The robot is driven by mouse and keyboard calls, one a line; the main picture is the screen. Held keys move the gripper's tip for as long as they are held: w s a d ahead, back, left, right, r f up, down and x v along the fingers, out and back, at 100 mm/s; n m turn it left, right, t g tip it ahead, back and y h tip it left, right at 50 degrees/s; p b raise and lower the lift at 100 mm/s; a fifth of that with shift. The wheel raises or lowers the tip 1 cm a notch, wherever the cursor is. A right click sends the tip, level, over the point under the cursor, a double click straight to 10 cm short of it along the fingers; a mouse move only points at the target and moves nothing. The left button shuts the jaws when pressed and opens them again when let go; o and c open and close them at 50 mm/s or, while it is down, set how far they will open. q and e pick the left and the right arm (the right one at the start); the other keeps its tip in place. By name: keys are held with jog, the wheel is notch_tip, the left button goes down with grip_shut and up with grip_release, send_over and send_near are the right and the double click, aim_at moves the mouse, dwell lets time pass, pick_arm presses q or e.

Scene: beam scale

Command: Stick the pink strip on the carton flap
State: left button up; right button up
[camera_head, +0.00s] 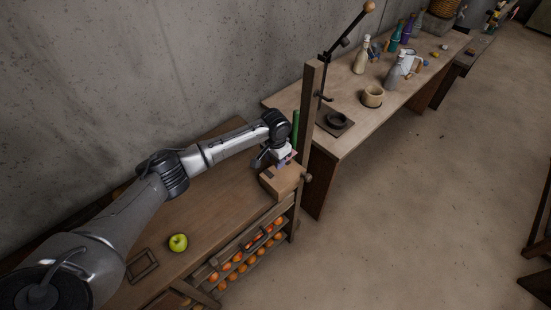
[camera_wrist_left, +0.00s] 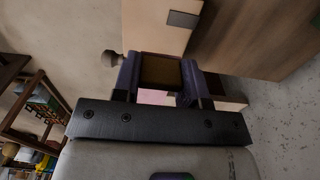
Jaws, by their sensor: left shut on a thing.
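A small brown carton (camera_head: 281,182) stands at the far right end of the wooden counter, next to the upright post. My left gripper (camera_head: 284,160) is just above the carton's far side. In the left wrist view, its two fingers (camera_wrist_left: 159,80) are shut on the pink strip (camera_wrist_left: 155,97), a small patch of which shows between them. Fingers and wrist hide most of the strip. The carton also shows in the left wrist view (camera_wrist_left: 150,25), close beyond the fingertips. I cannot tell whether strip and carton touch. My right gripper is not in view.
A green apple (camera_head: 178,242) and a small dark frame (camera_head: 142,265) lie on the counter (camera_head: 205,215). Oranges (camera_head: 240,258) fill racks below its front. The upright wooden post (camera_head: 308,115) rises close beside the carton. A second bench (camera_head: 350,137) beyond holds a cup and bottles.

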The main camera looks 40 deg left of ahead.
pick_arm(q)
jog(key=shift+s+r+p, duration=0.1)
jog(key=shift+r+p, duration=0.05)
jog(key=shift+p, duration=0.55)
jog(key=b, duration=0.2)
send_over(275, 178)
notch_tip(275, 178, down, 6)
jog(key=shift+d+f, duration=0.1)
jog(key=shift+f, duration=0.15)
jog(key=shift+f+b, duration=0.55)
jog(key=shift+f, duration=0.45)
jog(key=shift+f, duration=0.2)
jog(key=o, duration=1.1)
notch_tip(275, 178, up, 14)
jog(key=shift+f+b, duration=0.1)
jog(key=shift+b, duration=0.95)
